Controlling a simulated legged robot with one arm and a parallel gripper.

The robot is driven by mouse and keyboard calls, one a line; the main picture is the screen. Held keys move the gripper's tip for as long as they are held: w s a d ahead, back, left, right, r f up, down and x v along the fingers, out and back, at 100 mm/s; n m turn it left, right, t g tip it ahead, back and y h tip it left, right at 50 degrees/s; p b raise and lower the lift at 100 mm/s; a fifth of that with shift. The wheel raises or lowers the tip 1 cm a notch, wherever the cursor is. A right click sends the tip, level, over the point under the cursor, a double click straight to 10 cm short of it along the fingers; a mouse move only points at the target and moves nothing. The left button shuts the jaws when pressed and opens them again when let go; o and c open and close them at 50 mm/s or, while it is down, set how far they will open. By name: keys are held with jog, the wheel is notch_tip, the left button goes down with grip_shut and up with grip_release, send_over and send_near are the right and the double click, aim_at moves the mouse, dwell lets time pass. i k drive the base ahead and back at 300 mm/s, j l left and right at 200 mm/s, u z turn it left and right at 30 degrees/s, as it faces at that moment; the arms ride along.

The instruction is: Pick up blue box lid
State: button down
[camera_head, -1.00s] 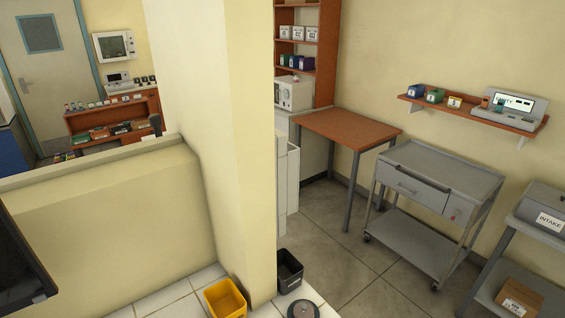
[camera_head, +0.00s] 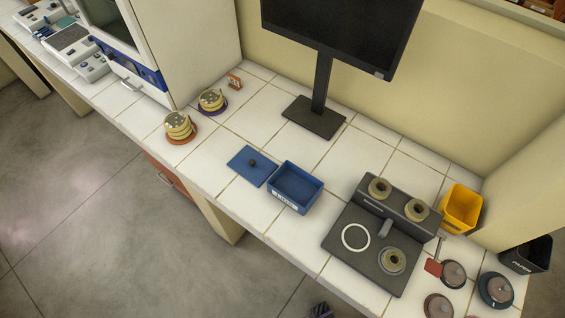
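The blue box lid (camera_head: 244,169) lies flat on the white tiled counter. It is a square blue plate with a small dark round knob (camera_head: 252,162) near its middle. The open blue box (camera_head: 296,186) stands just to its right, with a white label on its front wall. Its inside looks empty. My gripper is not in view.
Two stacks of yellowish dishes (camera_head: 179,124) stand to the left, beside the incubator cabinet. A monitor stands behind (camera_head: 313,118). A dark device (camera_head: 341,252), a yellow bin (camera_head: 461,207) and a black bin (camera_head: 524,255) are to the right.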

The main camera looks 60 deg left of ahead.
aim_at(255, 167)
jog(key=j+u, duration=0.1)
jog(key=u, duration=0.35)
jog(key=j+u, duration=0.1)
jog(key=u, duration=0.35)
jog(key=j+u, duration=0.1)
jog(key=u, duration=0.35)
jog(key=j+u, duration=0.1)
jog(key=u, duration=0.35)
jog(key=j+u, duration=0.15)
jog(key=i+j, duration=0.05)
